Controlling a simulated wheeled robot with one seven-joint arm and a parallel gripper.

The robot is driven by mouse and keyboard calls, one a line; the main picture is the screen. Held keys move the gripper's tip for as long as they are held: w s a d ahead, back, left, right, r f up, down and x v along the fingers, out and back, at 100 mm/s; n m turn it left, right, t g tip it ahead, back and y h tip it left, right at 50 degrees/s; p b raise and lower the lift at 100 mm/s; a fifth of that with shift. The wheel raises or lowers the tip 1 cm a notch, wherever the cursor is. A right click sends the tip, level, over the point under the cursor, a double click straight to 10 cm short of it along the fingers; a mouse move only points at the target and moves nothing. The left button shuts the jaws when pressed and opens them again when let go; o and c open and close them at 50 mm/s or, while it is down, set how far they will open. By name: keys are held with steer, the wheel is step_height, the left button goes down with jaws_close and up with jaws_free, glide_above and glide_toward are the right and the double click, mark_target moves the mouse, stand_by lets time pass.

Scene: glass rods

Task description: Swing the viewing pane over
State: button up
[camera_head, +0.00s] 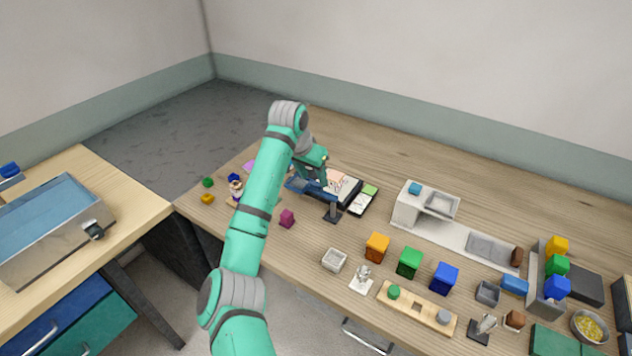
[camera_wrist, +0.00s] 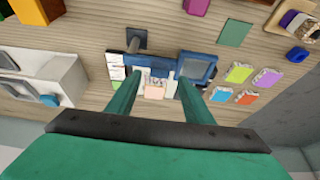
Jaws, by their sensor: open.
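The viewing pane is a glassy panel in a blue frame (camera_wrist: 213,68), joined to a blue arm on a dark post (camera_wrist: 134,42). In the head view the blue frame (camera_head: 298,185) lies left of the post (camera_head: 333,212), partly behind my arm. My gripper (camera_wrist: 160,77) is open, its two green fingers pointing down, with the blue arm crossing near their tips. I cannot tell whether the fingers touch it. In the head view my gripper (camera_head: 314,176) is just above the arm. A dark tray (camera_head: 352,206) with pale cards lies beside it.
Small coloured cards (camera_wrist: 240,72) lie beside the pane. A magenta block (camera_head: 287,218) stands in front. A white stepped stand (camera_head: 405,212) is to the right, with orange, green and blue cubes nearer the front. The table behind the tray is clear.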

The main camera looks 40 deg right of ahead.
mark_target(317, 184)
steer(key=shift+x, duration=1.85)
steer(key=shift+c, duration=0.6)
jaws_close()
